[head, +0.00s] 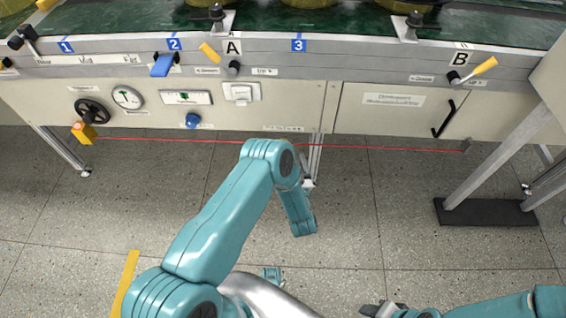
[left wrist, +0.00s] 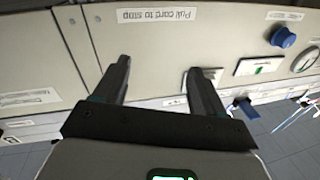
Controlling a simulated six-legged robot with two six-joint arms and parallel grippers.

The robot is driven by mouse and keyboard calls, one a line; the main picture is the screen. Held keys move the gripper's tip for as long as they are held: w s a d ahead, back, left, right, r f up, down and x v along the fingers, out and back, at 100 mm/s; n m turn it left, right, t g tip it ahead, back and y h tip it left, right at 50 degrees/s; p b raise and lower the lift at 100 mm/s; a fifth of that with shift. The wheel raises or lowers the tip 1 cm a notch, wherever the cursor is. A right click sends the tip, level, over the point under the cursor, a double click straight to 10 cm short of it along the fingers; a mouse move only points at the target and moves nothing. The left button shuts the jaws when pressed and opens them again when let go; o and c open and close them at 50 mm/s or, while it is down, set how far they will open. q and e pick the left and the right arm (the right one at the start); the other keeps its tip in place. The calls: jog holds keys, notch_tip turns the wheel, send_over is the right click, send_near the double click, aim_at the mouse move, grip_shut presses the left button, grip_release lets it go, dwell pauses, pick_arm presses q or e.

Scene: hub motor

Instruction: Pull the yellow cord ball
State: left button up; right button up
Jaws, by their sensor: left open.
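No yellow cord ball shows clearly in either view; it may be hidden behind my left arm. A thin red cord (head: 390,149) runs across under the machine front, from a yellow block (head: 83,132) at the left to a grey bracket at the right. My left arm covers part of the cord. In the left wrist view my left gripper (left wrist: 158,68) is open, nothing between its fingers, facing the panel with the upside-down "Pull cord to stop" label (left wrist: 157,15). My right gripper (head: 384,309) is at the bottom edge of the head view, its opening unclear.
The machine front carries a black handwheel (head: 92,111), a round gauge (head: 127,97), a blue knob (head: 192,120), a white switch (head: 241,92) and a black door handle (head: 444,119). A metal leg on a dark foot (head: 485,212) stands right. The floor between is clear.

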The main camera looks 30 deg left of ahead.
pick_arm(q)
notch_tip(320, 180, down, 9)
jog(key=s+d+b, duration=0.1)
jog(key=s+b, duration=0.1)
jog(key=b, duration=0.1)
jog(key=b+x, duration=0.2)
jog(key=x, duration=0.6)
jog(key=b+x, duration=0.3)
jog(key=x, duration=0.5)
jog(key=shift+w+d+f+b, duration=0.1)
jog(key=shift+d+f+b, duration=0.05)
jog(key=shift+f+b, duration=0.15)
jog(key=shift+w+a+r, duration=0.15)
jog(key=shift+w+a, duration=0.1)
pick_arm(e)
notch_tip(320, 180, down, 10)
jog(key=d, duration=0.1)
jog(key=shift+w, duration=0.45)
pick_arm(q)
grip_shut()
